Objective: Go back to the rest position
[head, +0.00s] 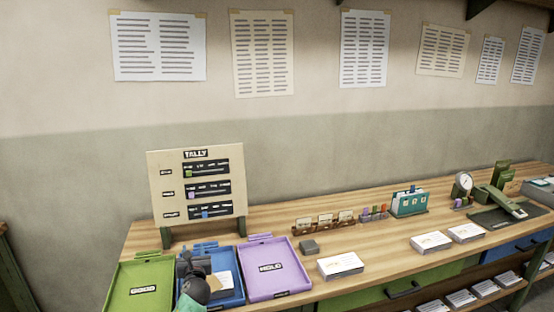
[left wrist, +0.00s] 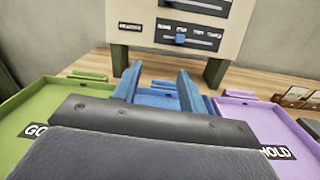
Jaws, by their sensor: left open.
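My left gripper (head: 190,264) is over the left part of the blue tray (head: 236,300). In the left wrist view its two blue fingers (left wrist: 158,85) stand apart with nothing between them, in front of the blue tray (left wrist: 160,100). A pale card or paper (head: 223,284) lies in the blue tray, partly hidden by my gripper. My right gripper is in neither view.
The green GOOD tray (head: 122,300) is left of the blue tray and the purple HOLD tray (head: 285,282) right. The TALLY board (head: 160,190) stands behind them. A grey block (head: 309,247) and card stacks (head: 340,265) sit further right on the wooden counter (head: 385,250).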

